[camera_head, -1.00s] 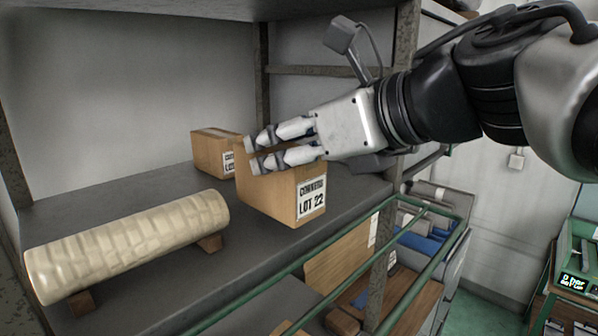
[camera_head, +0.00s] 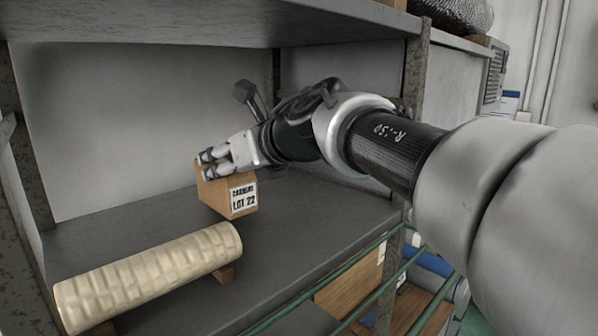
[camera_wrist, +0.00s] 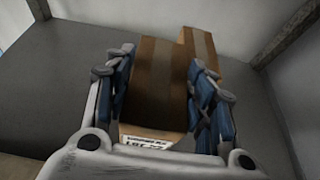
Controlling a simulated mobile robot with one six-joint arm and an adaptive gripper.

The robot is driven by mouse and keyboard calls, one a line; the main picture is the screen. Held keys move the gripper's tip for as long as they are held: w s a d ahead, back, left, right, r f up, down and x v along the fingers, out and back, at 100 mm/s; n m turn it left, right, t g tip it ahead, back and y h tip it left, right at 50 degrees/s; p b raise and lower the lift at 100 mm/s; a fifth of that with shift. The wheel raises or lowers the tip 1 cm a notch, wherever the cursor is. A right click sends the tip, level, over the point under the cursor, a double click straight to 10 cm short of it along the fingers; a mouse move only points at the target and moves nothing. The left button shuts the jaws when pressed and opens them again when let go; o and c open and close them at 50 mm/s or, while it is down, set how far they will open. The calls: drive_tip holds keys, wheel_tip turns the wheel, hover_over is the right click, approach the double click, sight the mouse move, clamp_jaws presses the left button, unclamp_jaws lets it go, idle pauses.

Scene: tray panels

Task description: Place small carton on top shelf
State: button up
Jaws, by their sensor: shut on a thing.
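A small brown carton (camera_head: 228,192) with a white "LOT 22" label is over the grey shelf (camera_head: 310,215), toward its back. It looks upright; I cannot tell whether its base touches the shelf. My gripper (camera_head: 214,163) is shut on its upper part. In the wrist view the carton (camera_wrist: 155,85) sits between the two blue-padded fingers of my gripper (camera_wrist: 162,95). A second brown carton (camera_wrist: 204,52) is just beyond it, to the right, very close or touching. That second carton is hidden in the head view.
A cream ribbed roll (camera_head: 150,277) lies on blocks at the shelf's front left. Another shelf board (camera_head: 200,22) is overhead. A metal upright (camera_head: 416,90) stands to the right of the opening, close to my arm. Green rails (camera_head: 345,275) run below the front edge.

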drive_tip(key=shift+f+b, duration=0.3)
drive_tip(key=shift+f, duration=1.05)
drive_tip(key=shift+f, duration=0.1)
drive_tip(key=o, duration=1.2)
drive_tip(key=shift+s+d+r, duration=0.1)
drive_tip(key=shift+d+r, duration=0.05)
drive_tip(key=shift+r, duration=0.05)
drive_tip(key=v, duration=1.1)
drive_tip(key=shift+s+d+r+b, duration=0.1)
drive_tip(key=shift+s+d+b, duration=0.15)
drive_tip(key=shift+b, duration=0.15)
